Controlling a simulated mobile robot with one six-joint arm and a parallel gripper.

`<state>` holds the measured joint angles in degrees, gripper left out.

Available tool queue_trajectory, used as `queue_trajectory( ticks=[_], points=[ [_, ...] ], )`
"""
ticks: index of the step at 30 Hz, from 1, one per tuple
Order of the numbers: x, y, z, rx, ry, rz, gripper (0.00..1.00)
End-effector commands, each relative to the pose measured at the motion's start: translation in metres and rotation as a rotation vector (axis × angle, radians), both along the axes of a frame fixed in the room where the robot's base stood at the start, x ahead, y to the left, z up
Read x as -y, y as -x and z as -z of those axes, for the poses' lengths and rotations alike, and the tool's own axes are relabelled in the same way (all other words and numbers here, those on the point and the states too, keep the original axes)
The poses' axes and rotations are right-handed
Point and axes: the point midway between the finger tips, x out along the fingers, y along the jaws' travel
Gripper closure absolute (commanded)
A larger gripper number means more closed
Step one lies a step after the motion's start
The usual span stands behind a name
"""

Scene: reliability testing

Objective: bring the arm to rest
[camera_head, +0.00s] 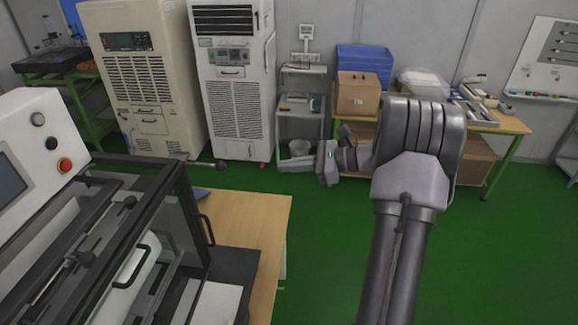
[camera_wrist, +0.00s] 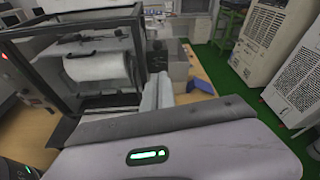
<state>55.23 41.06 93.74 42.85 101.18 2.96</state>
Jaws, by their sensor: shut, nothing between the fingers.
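My arm (camera_head: 400,240) rises from the bottom of the head view and bends at a large grey joint (camera_head: 415,155). Its wrist end reaches to the left, above the green floor and apart from the bench. In the wrist view my gripper (camera_wrist: 160,80) shows as two light grey fingers close together, shut and empty. The grey wrist housing with a green light (camera_wrist: 148,155) fills the bottom of that view. In the head view the fingers cannot be made out clearly.
A dark-framed test machine (camera_head: 120,240) stands on a wooden bench (camera_head: 265,215) at left. Two tall cabinets (camera_head: 145,85) (camera_head: 235,85) stand behind. A back table (camera_head: 510,124) carries a cardboard box (camera_head: 357,95) and a blue bin (camera_head: 365,60). Green floor (camera_head: 325,250) is open between.

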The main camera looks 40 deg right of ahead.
Motion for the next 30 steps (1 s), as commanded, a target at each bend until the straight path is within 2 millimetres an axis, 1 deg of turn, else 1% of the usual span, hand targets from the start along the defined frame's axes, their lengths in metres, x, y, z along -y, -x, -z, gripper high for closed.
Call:
queue_trajectory(
  ticks=[9, 11, 13, 14, 15, 16, 17, 18, 20, 21, 22, 23, 24, 27, 30],
  points=[
    [-0.001, 0.0, 0.001, -0.001, 0.001, -0.001, 1.0],
    [-0.008, -0.001, 0.002, -0.003, 0.019, -0.017, 1.0],
    [-0.036, 0.0, 0.006, -0.012, 0.088, -0.083, 1.0],
    [-0.056, 0.002, 0.009, -0.017, 0.138, -0.129, 1.0],
    [-0.086, 0.008, 0.015, -0.022, 0.222, -0.203, 1.0],
    [-0.112, 0.015, 0.021, -0.023, 0.297, -0.267, 1.0],
    [-0.138, 0.025, 0.027, -0.021, 0.378, -0.334, 1.0],
    [-0.17, 0.041, 0.037, -0.012, 0.491, -0.426, 1.0],
    [-0.213, 0.071, 0.055, 0.018, 0.671, -0.562, 1.0],
    [-0.236, 0.093, 0.068, 0.05, 0.796, -0.649, 1.0],
    [-0.25, 0.111, 0.078, 0.08, 0.887, -0.711, 1.0],
    [-0.263, 0.128, 0.089, 0.114, 0.98, -0.771, 1.0],
    [-0.275, 0.15, 0.104, 0.165, 1.1, -0.841, 1.0],
    [-0.292, 0.194, 0.137, 0.309, 1.366, -0.978, 1.0],
    [-0.297, 0.221, 0.16, 0.437, 1.558, -1.056, 1.0]
  ],
)
